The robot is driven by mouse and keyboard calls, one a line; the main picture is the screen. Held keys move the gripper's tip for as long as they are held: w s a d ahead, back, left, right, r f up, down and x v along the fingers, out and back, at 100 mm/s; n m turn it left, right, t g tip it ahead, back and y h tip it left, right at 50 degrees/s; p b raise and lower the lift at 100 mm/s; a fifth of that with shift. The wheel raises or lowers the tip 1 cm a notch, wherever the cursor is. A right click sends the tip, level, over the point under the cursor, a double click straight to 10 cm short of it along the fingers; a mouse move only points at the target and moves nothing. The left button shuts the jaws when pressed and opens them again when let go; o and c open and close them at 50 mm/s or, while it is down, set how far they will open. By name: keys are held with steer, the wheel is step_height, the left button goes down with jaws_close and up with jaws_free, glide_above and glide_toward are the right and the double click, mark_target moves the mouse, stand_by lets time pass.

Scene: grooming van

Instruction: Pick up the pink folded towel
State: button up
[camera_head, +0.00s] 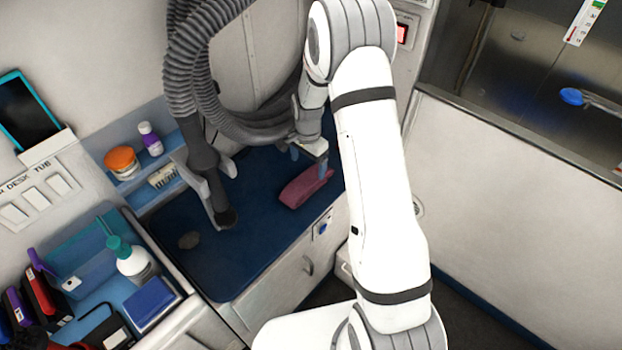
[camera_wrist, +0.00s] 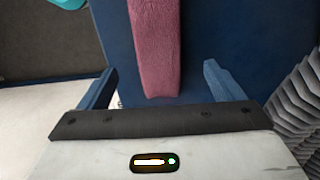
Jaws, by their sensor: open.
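The pink folded towel (camera_head: 305,188) lies on the dark blue mat (camera_head: 262,215) on the counter, near its front right edge. In the wrist view the towel (camera_wrist: 156,45) runs lengthwise away from me, and its near end lies between the lines of my two fingers. My gripper (camera_head: 310,162) is open and empty, just above and behind the towel in the head view. In the wrist view my gripper (camera_wrist: 160,85) has its blue fingers spread wider than the towel. I cannot tell how high the fingertips are above the mat.
A grey dryer hose (camera_head: 200,90) hangs left of my gripper, with its nozzle (camera_head: 218,190) over the mat; ribbed hose (camera_wrist: 300,105) is close at the right in the wrist view. A spray bottle (camera_head: 130,262) stands at the left.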

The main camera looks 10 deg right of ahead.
mark_target(308, 177)
steer(key=shift+s+a+f+p, duration=0.1)
steer(key=shift+f+p, duration=0.45)
steer(key=shift+f, duration=1.4)
steer(key=shift+s+f+p, duration=0.1)
steer(key=shift+f+p, duration=0.45)
steer(key=shift+f, duration=1.35)
steer(key=shift+c, duration=0.6)
steer(key=c, duration=1)
steer(key=shift+o, duration=0.2)
